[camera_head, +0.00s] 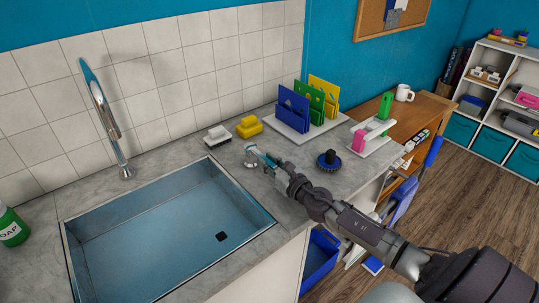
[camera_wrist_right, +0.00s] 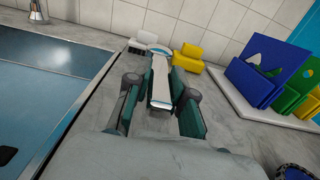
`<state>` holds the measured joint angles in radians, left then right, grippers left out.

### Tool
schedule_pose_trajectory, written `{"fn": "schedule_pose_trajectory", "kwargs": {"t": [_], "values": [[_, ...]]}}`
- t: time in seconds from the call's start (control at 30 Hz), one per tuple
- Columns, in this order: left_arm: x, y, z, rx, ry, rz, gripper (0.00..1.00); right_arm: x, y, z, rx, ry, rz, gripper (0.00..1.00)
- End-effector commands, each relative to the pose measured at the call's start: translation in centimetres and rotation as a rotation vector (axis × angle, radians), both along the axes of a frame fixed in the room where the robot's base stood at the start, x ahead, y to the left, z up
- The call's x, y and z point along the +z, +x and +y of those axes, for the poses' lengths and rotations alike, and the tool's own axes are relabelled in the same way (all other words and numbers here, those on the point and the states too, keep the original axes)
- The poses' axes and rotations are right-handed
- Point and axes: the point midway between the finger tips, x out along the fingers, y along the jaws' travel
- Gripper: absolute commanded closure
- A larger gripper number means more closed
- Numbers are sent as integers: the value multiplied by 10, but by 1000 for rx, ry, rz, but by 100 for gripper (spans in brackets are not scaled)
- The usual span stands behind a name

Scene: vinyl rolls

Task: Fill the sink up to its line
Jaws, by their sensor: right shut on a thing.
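The sink (camera_head: 95,250) is a rectangular basin set in the grey counter, with a dark drain (camera_head: 221,236) showing on its blue-tinted floor. I cannot tell whether water stands in it, and I cannot make out a fill line. A tall chrome tap (camera_head: 101,105) stands behind the sink; no stream shows under its spout. Its base also shows in the wrist view (camera_wrist_right: 38,12). My right gripper (camera_head: 262,154) is right of the sink, shut on a pale metal lever (camera_wrist_right: 160,82), which lies between its fingers. The lever's round base (camera_head: 251,163) sits on the counter. My left gripper is not in view.
A white brush (camera_head: 217,136) and a yellow block (camera_head: 249,127) lie behind the lever. A rack with blue, green and yellow boards (camera_head: 310,104) stands at the back right. A dark round scrubber (camera_head: 328,161) is right of my gripper. A green soap bottle (camera_head: 12,228) stands left.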

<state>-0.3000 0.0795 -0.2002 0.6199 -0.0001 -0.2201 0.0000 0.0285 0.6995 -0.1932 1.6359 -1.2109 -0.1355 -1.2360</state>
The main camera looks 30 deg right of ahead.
Motion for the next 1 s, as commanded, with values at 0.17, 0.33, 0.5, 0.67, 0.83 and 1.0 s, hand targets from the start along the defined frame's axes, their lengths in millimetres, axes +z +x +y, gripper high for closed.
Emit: {"fn": "schedule_pose_trajectory", "kwargs": {"t": [0.17,0.33,0.5,0.67,0.83,1.0], "values": [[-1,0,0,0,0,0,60,0,0,1,1,0,-2,100],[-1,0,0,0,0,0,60,0,0,1,2,0,-2,63],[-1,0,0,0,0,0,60,0,0,1,2,0,-2,52],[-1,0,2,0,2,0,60,0,0,1,2,0,-1,52],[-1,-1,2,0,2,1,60,-1,-9,1,3,0,0,52],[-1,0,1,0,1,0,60,-2,-37,-1,3,2,3,52]]}}
